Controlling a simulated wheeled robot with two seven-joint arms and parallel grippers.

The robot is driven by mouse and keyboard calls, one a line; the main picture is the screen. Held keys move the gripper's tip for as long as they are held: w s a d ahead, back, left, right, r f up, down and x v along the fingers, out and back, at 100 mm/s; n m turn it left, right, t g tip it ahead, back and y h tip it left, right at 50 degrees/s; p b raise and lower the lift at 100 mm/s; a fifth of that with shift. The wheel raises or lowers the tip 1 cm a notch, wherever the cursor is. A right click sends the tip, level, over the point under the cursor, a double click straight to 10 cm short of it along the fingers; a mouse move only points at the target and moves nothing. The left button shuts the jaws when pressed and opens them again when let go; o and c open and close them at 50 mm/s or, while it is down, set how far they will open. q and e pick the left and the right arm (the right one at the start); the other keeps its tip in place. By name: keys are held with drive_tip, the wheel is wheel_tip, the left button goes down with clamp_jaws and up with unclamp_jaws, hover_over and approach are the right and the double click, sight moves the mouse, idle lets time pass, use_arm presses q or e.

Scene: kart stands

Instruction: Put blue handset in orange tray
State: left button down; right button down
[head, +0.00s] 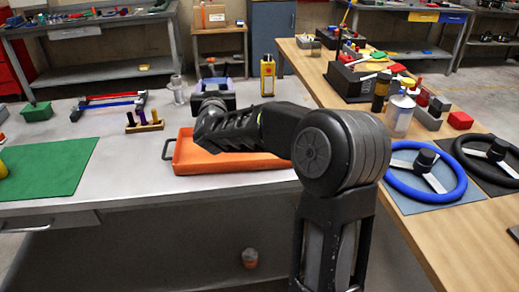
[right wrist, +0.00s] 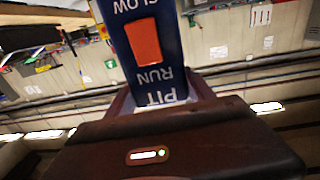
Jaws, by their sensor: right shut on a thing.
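A blue handset (right wrist: 158,75) with an orange button and white lettering, "RUN" and "PIT" among it, stands large in the right wrist view. My right gripper (head: 213,88) is shut on it, with a finger on either side. In the head view the handset is hard to make out, as my own wrist covers most of that spot. The orange tray (head: 186,166) lies on the grey bench, with a dark handle at its left. My right forearm passes over it and hides much of its inside. The gripper is beyond the tray's far side. My left gripper is not in view.
A yellow handset (head: 267,76) stands upright right of my gripper. A clear bottle (head: 178,90) and a wooden block with coloured pegs (head: 144,122) stand to the left. A green mat (head: 45,168) lies farther left. A wooden table (head: 455,225) with steering wheels is at the right.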

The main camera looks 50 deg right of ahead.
drive_tip(key=shift+a+f+b, duration=0.1)
drive_tip(key=shift+f+b, duration=0.25)
drive_tip(key=shift+f, duration=2.7)
drive_tip(key=shift+w+f, duration=0.1)
drive_tip(key=shift+f, duration=1.85)
drive_tip(key=shift+r, duration=0.1)
